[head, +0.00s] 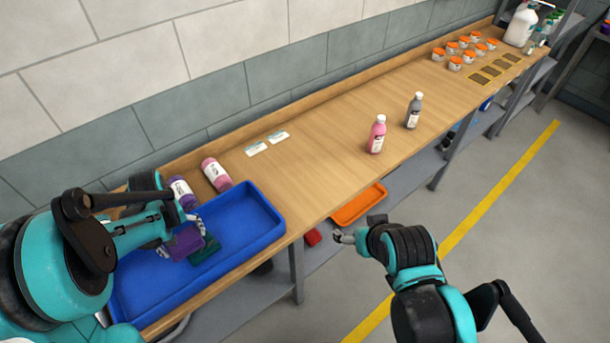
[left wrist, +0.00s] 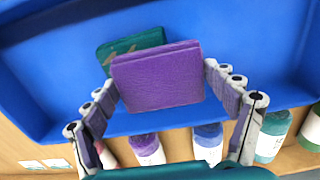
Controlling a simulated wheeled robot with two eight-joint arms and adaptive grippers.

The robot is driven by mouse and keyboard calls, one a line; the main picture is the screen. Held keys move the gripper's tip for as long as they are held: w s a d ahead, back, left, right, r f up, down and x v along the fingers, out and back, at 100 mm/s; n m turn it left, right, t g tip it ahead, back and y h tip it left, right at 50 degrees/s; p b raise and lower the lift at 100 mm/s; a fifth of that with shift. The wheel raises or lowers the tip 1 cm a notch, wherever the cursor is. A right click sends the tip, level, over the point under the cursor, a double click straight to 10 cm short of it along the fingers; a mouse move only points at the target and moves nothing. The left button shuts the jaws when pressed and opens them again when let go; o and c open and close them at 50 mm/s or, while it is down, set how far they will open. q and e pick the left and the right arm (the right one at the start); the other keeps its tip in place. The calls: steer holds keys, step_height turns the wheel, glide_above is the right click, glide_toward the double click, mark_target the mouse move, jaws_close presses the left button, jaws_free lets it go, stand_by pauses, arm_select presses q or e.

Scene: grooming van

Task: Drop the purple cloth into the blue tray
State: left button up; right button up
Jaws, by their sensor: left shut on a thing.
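The purple cloth (head: 186,242) is a folded square held by my left gripper (head: 178,232). In the left wrist view the purple cloth (left wrist: 158,78) sits between the two fingers of the left gripper (left wrist: 160,85), which touch its sides. The cloth is over the blue tray (head: 262,232), which also shows in the left wrist view (left wrist: 240,40). A folded green cloth (head: 205,250) lies in the tray, partly behind the purple one. My right gripper (head: 350,238) is beyond the table's front edge, with nothing visible in it; its finger gap is unclear.
Upright pink (head: 376,134) and dark (head: 413,111) bottles stand farther right. An orange tray (head: 358,204) is below the table.

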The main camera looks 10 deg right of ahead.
arm_select(q)
steer(key=o, duration=1)
step_height(320, 180, up, 12)
stand_by(0.4)
steer(key=s+d+f+m+t+b, duration=0.1)
steer(key=s+d+m+t+b, duration=0.1)
steer(key=s+d, duration=0.1)
steer(key=s+d+f+m+t+b, duration=0.2)
steer(key=s+d, duration=0.2)
steer(key=s+d+f+m+t+b, duration=0.1)
steer(key=s+d+m+t+b, duration=0.1)
steer(key=s+d+t+b, duration=0.1)
steer(key=shift+s+d+f, duration=0.3)
steer(key=shift+s+f, duration=0.05)
steer(key=shift+s, duration=0.15)
